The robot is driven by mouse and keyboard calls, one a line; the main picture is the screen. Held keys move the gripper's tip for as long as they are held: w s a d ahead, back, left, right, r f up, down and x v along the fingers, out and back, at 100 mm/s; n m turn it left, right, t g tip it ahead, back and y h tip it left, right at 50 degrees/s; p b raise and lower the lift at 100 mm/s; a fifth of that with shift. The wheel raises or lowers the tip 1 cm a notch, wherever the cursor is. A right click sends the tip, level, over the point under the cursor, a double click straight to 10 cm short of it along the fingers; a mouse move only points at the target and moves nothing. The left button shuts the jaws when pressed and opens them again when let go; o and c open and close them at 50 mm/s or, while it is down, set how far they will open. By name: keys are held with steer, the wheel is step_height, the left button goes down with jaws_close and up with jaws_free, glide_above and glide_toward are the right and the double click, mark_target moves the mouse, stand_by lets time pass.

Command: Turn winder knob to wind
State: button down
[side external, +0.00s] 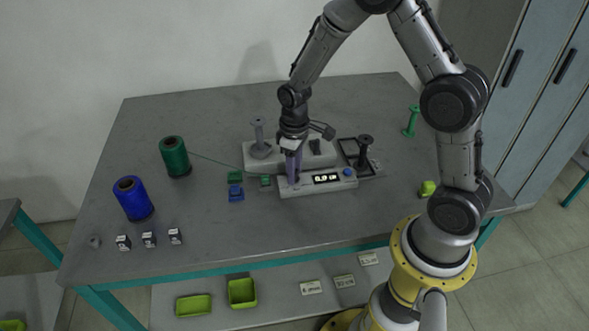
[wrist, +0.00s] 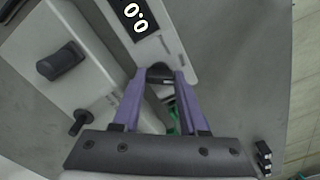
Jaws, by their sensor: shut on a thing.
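The winder is a light grey block (side external: 323,158) with a lower front panel (side external: 308,188). Its display (side external: 326,178) reads 0.0 cm, with a blue button beside it. My gripper (side external: 293,177) points down at the left end of the panel. In the wrist view its purple fingers (wrist: 160,77) are closed around a dark knob (wrist: 160,69) at the panel's end. The side view hides this knob behind the fingers. Another black knob (wrist: 61,62) stands on the grey block, apart from the fingers. A grey bobbin (side external: 258,138) stands upright at the block's left end.
A green thread spool (side external: 174,157) stands left, its thread running to the winder. A black frame (side external: 350,152) with a dark bobbin (side external: 364,150) sits right. The front table is mostly clear.

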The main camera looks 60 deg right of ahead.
steer(key=shift+r+m, duration=0.1)
steer(key=shift+m, duration=1)
steer(key=shift+c, duration=2.2)
jaws_free()
step_height(320, 180, up, 14)
